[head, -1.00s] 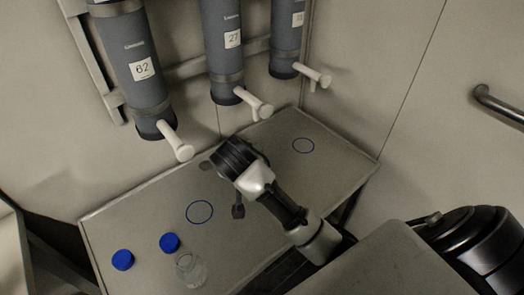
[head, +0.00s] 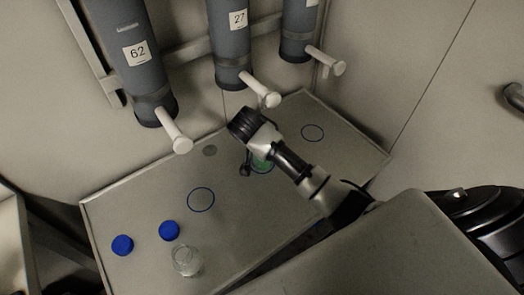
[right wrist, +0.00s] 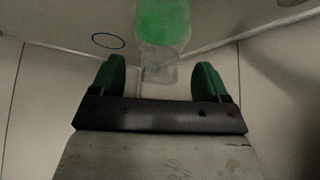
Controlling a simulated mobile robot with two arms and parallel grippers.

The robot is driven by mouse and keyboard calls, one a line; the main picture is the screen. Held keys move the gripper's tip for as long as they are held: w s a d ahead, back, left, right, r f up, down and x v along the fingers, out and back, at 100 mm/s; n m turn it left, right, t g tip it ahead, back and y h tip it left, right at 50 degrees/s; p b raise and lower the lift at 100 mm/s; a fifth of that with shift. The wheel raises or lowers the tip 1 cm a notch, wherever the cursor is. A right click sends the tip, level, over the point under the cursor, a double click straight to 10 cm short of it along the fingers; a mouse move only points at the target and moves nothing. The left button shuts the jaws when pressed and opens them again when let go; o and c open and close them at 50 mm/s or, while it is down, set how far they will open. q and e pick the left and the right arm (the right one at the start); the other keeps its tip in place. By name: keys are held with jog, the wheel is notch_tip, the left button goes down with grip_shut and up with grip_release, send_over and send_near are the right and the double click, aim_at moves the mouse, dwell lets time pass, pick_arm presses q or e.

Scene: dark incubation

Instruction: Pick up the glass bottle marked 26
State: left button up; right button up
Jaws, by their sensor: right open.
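A bottle with green contents (head: 262,163) stands on the grey table (head: 235,230), partly hidden behind my right wrist in the head view. In the right wrist view the bottle (right wrist: 163,22) is just ahead, its clear end reaching the gap between the fingertips. My right gripper (right wrist: 161,70) is open, with one green-padded finger on each side and nothing gripped. A clear, empty-looking glass bottle (head: 187,262) stands uncapped at the table's front. I can read no number on either bottle. My left gripper is out of view.
Two blue caps (head: 122,245) (head: 169,230) lie near the clear bottle. Blue rings (head: 201,200) (head: 312,133) mark the table. Grey cylinders labelled 62 (head: 138,60) and 27 (head: 231,45), and a third (head: 298,30), hang above with white spouts projecting over it.

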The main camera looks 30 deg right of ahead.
jog(key=shift+x, duration=0.9)
jog(key=shift+s+r, duration=0.1)
jog(key=shift+r, duration=0.1)
grip_shut()
